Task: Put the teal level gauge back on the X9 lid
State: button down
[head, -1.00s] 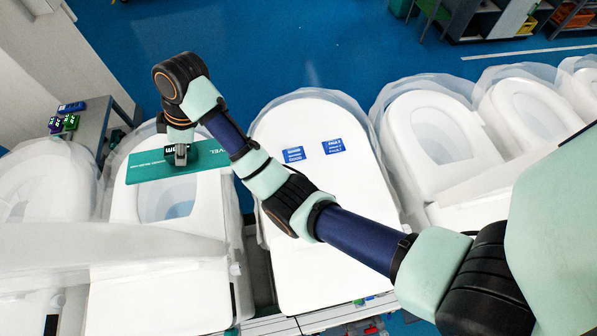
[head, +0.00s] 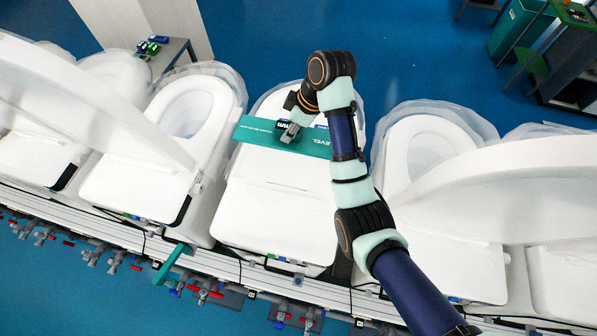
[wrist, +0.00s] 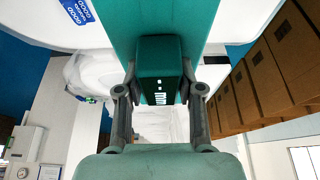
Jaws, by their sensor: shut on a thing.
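The teal level gauge (head: 255,131), a long flat bar marked LEVEL with a raised block in its middle, lies crosswise over the closed white lid (head: 272,176) of the centre toilet. My gripper (head: 290,134) is shut on the gauge's block. In the wrist view the dark teal block (wrist: 160,65) sits between the two fingers. Whether the bar touches the lid or hovers just above it cannot be told. Blue labels show on the white surface in the wrist view (wrist: 77,10). No X9 marking is readable.
An open toilet (head: 187,115) stands to the left and another (head: 428,150) to the right, with big white raised lids nearby. A rail with valves (head: 200,292) runs along the front. A small table (head: 170,50) with coloured boxes stands at the back left.

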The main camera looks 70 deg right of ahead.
notch_tip(320, 180, down, 14)
jog(key=b, duration=0.4)
jog(key=shift+f, duration=2.6)
jog(key=shift+f, duration=0.15)
jog(key=c, duration=0.7)
grip_release()
